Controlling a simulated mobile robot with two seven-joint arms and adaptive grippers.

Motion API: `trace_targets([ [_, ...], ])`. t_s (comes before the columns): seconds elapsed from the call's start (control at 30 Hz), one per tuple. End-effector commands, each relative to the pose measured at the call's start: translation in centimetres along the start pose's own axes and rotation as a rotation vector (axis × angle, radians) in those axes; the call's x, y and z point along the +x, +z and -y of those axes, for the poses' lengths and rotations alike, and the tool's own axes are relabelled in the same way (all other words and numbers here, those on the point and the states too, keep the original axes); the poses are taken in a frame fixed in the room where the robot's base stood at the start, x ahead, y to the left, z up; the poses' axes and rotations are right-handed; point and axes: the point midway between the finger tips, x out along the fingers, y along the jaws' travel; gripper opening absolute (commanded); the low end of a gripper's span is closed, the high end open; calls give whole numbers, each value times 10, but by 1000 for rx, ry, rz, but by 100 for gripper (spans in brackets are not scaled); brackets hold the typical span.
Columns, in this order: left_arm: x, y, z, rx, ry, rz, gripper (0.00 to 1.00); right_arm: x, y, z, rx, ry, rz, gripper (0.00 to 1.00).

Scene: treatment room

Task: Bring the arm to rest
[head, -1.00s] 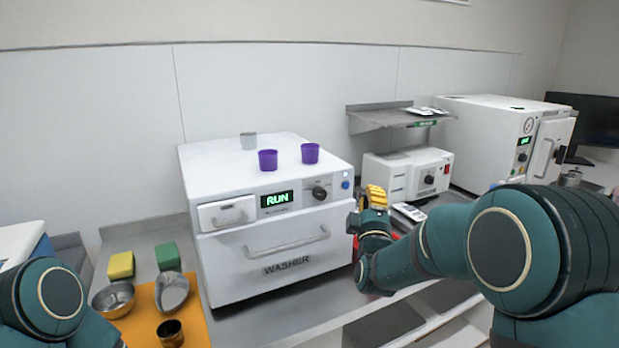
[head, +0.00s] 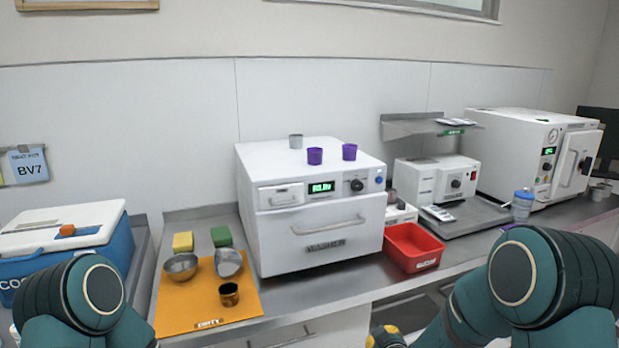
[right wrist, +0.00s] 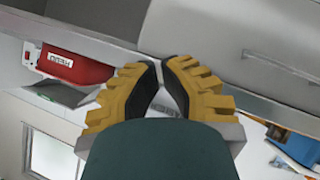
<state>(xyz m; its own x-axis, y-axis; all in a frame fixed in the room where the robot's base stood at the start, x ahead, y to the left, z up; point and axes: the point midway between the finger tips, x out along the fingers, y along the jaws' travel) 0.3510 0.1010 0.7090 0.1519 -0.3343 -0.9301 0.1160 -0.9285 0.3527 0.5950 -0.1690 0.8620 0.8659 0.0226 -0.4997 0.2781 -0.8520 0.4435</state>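My right arm (head: 525,285) is bent low at the right of the head view. The yellow fingers of my right gripper (head: 386,338) show only partly at the bottom edge, in front of the counter. In the right wrist view the two yellow fingers with dark pads (right wrist: 161,66) lean together with their tips almost meeting. Nothing shows held between them. My left arm (head: 85,300) is folded at the lower left; its gripper is out of the picture.
An orange mat (head: 180,310) with metal bowls and a blue cooler (head: 118,252) are left.

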Motion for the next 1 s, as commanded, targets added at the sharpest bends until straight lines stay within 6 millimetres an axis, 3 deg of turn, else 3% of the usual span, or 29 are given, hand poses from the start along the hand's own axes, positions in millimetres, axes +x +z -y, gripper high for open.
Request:
trace_targets([
  [0.03, 0, 0, 0, 0, 0, 0, 63, -5, 30, 24, 90, -74, 79, 0],
  [0.2, 0, 0, 0, 0, 0, 0, 63, -42, 108, 102, 411, -287, 362, 0],
  [0.4, 0, 0, 0, 0, 0, 0, 63, -101, 162, 169, 706, -428, 677, 0],
  [0.6, 0, 0, 0, 0, 0, 0, 63, -132, 178, 194, 822, -469, 823, 0],
  [1.0, 0, 0, 0, 0, 0, 0, 63, -132, 179, 195, 825, -470, 827, 0],
])
